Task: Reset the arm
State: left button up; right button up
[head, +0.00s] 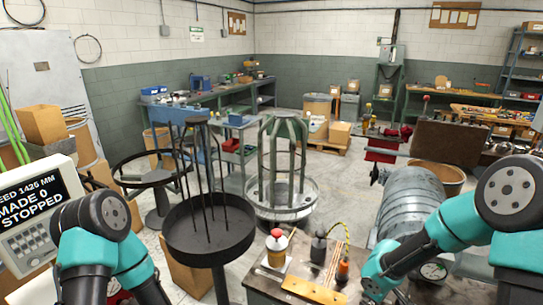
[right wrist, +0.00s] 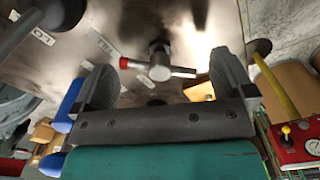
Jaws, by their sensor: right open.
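In the right wrist view, a short metal lever with a red tip (right wrist: 124,63) crosses a round grey hub (right wrist: 160,72) on a brownish metal plate (right wrist: 140,18). I take this lever for the arm, but cannot be sure. My right gripper (right wrist: 162,62) is open, with one dark finger on each side of the hub. Nothing is clamped between them; whether either finger touches the lever is unclear. In the head view my left arm is at the lower left, its gripper out of frame. A control console (head: 35,215) reads "MADE 0" and "STOPPED".
A dark round tray with upright rods (head: 208,250) and a green caged stand (head: 283,165) are at the middle. A grey ribbed drum (head: 408,203) lies beside my right arm. Small white labels (right wrist: 105,45) mark the plate.

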jog(key=shift+n, duration=2.2)
